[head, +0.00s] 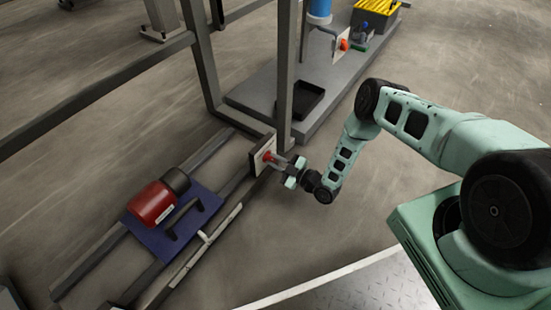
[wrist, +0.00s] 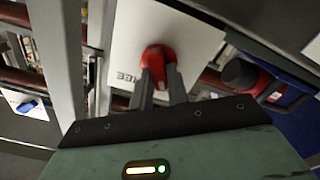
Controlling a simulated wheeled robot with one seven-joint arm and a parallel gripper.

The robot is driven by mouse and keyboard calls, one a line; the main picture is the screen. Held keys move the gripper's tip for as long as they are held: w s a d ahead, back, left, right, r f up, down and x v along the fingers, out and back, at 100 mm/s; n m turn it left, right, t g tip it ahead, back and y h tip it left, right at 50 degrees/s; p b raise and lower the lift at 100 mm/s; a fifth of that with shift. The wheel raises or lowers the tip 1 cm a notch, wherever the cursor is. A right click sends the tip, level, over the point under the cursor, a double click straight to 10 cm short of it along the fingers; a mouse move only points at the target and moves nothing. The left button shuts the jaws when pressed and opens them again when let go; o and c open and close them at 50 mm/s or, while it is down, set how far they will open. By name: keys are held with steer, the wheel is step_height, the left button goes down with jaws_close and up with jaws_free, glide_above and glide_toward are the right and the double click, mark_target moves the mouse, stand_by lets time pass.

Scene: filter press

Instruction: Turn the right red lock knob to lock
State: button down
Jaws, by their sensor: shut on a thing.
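The red lock knob (head: 268,156) sits on a pale upright plate (head: 257,157) at the foot of a dark frame post. In the wrist view the red knob (wrist: 158,58) stands out from the white plate (wrist: 190,38), with partly hidden dark lettering at its left. My gripper (head: 277,159) reaches the plate from the right. In the wrist view its two fingers (wrist: 160,78) are shut on the knob, one on each side of its grip.
A red motor (head: 153,203) on a blue plate (head: 205,213) lies at the left on dark rails. A black tray (head: 300,101) sits on the grey base behind the post. Another plate with a red-orange knob (head: 344,45) stands further back. Open floor lies to the right.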

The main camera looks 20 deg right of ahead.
steer(key=shift+n, duration=0.3)
steer(key=c, duration=1.4)
jaws_free()
steer(key=shift+o, duration=0.2)
